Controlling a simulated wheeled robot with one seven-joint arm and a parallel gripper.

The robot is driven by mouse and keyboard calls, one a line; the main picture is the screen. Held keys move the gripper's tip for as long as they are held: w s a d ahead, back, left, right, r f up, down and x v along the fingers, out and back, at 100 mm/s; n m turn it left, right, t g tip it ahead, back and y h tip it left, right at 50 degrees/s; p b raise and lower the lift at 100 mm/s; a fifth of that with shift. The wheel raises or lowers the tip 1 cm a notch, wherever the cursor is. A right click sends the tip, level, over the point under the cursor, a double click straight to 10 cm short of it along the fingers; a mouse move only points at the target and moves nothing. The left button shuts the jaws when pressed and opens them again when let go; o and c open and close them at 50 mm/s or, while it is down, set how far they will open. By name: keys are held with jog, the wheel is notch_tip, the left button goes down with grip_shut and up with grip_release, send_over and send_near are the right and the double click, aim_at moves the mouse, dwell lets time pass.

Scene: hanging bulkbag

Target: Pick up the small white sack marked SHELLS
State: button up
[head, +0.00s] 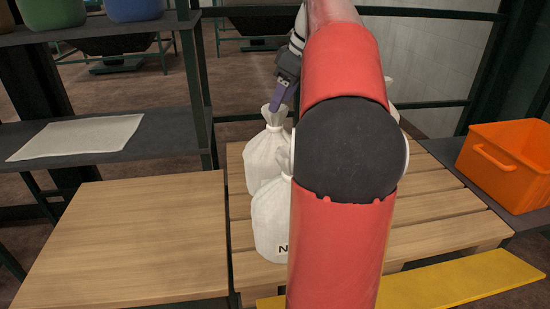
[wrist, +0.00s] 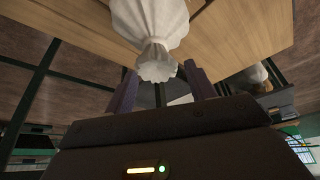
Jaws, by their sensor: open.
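Two white tied sacks stand on the slatted wooden pallet left of my arm in the head view. The rear sack (head: 262,158) shows no readable marking. The front sack (head: 270,218) shows a letter N, the rest hidden by my arm. I cannot tell which sack is marked SHELLS. My gripper (head: 280,94) is at the rear sack's tied neck. In the wrist view, my gripper (wrist: 160,70) is open, with one finger on each side of the gathered neck of a white sack (wrist: 150,22). The fingers appear apart from the cloth.
More white shows behind my arm at right, mostly hidden. The pallet (head: 440,205) has bare slats at right. An orange crate (head: 508,160) stands at the far right. A bare wooden board (head: 135,240) is at left, below a dark shelf with a white cloth (head: 78,137). A yellow strip (head: 460,282) lies in front.

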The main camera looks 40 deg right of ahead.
aim_at(272, 119)
jog(key=x, duration=0.7)
jog(key=shift+w+d+f+b, duration=0.1)
jog(key=shift+w+f+b, duration=0.2)
jog(key=shift+w+b, duration=0.15)
grip_shut()
jog(key=shift+r, duration=0.15)
dwell(0.9)
